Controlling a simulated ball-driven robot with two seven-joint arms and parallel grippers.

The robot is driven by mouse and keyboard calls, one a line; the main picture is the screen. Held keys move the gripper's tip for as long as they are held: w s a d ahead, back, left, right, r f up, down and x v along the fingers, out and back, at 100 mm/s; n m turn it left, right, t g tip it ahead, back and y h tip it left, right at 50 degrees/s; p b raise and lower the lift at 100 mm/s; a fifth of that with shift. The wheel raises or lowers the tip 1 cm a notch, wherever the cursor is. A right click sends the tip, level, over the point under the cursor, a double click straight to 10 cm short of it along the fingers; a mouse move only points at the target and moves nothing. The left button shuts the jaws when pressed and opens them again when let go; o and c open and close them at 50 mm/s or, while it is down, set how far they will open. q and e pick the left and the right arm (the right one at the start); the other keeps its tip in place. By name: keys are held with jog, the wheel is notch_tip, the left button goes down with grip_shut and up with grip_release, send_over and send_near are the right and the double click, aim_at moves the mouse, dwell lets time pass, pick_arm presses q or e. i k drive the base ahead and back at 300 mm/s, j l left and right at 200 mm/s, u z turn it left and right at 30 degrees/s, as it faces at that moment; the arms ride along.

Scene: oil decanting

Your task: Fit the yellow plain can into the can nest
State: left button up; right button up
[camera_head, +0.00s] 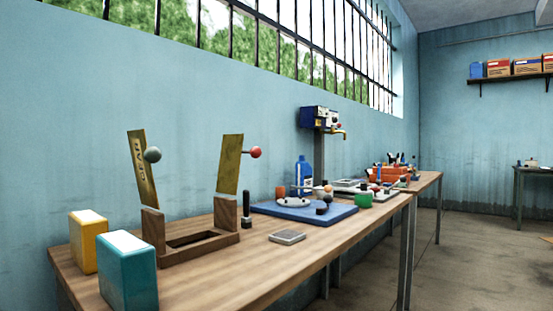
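A yellow can (88,241), box-shaped with a white top, stands upright at the left end of the bench. A teal can (127,271) of similar shape stands in front of it, to the right. Just right of them is a low wooden frame (213,244) with a dark rectangular opening, apparently the can nest; the opening looks empty. Two wooden posts on it carry tilted brass plates, one with a green ball (152,154), one with a red ball (256,152). The left plate bears lettering. Neither of my grippers is in view.
The wooden bench (235,283) has free room in front of the frame. A small grey plate (287,237) and a dark upright peg (247,213) are right of it.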

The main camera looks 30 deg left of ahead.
aim_at(171, 251)
jog(key=i+z, duration=0.2)
jog(key=i, duration=4.25)
jog(key=i+u, duration=0.15)
jog(key=u, duration=0.35)
jog(key=i+l+u, duration=0.15)
jog(key=u, duration=0.3)
jog(key=i+l+u, duration=0.15)
jog(key=u, duration=0.35)
jog(key=i+l+u, duration=0.15)
jog(key=u, duration=3.15)
jog(key=i+j+z, duration=0.15)
jog(key=j, duration=0.35)
jog(key=j+z, duration=0.1)
jog(key=j, duration=0.4)
